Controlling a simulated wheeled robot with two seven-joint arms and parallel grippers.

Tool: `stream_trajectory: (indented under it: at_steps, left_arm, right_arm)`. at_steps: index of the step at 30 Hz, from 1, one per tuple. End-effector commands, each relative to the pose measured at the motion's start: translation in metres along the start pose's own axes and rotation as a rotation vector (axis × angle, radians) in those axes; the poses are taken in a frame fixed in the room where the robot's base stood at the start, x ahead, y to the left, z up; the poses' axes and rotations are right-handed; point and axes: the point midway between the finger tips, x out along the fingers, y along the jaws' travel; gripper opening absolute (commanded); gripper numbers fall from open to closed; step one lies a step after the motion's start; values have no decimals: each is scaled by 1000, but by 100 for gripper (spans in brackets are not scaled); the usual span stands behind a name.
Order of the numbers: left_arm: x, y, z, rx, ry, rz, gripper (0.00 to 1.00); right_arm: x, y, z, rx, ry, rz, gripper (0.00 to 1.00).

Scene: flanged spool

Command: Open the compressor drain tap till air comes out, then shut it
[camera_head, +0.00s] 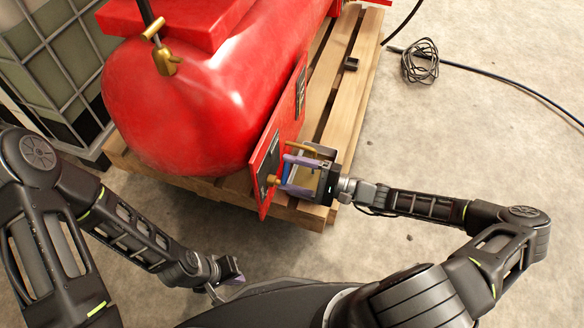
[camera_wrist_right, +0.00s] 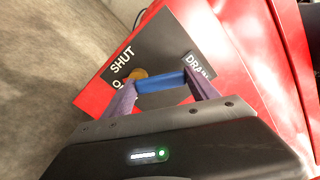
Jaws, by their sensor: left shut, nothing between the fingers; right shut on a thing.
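The red compressor tank (camera_head: 185,105) lies on a wooden pallet, with an upright red panel (camera_head: 265,205) at its near end. In the right wrist view a dark plate (camera_wrist_right: 160,45) on the panel reads "SHUT", a partly hidden word starting with "O", and a partly hidden "DRA...". My right gripper (camera_head: 287,174) is at this panel, its purple fingers shut on the tap's blue handle (camera_wrist_right: 162,82). A brass part (camera_wrist_right: 137,74) shows beside the handle; brass also shows in the head view (camera_head: 273,181). My left gripper (camera_head: 232,280) is shut and empty, low over the floor, away from the panel.
The wooden pallet (camera_head: 352,95) sticks out right of the tank. A caged container (camera_head: 50,60) stands at the left. A brass fitting (camera_head: 165,62) is on top of the tank. A coiled black cable (camera_head: 420,62) lies on the otherwise clear concrete floor at the right.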

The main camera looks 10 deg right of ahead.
Motion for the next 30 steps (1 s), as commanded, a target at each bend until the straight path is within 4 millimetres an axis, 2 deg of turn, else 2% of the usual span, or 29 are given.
stream_trajectory:
  at_steps: [10, 25, 26, 30]
  left_arm:
    - [-9, 3, 0, 0, 1, 0, 0]
    - [-9, 3, 0, 0, 1, 0, 0]
    - [-9, 3, 0, 0, 1, 0, 0]
    - [-9, 3, 0, 0, 1, 0, 0]
  right_arm:
    - [0, 2, 8, -169, -2, 0, 0]
    - [0, 3, 8, -195, -2, 0, 0]
    - [0, 3, 9, -194, -2, 0, 69]
    - [0, 2, 8, -195, -1, 0, 80]
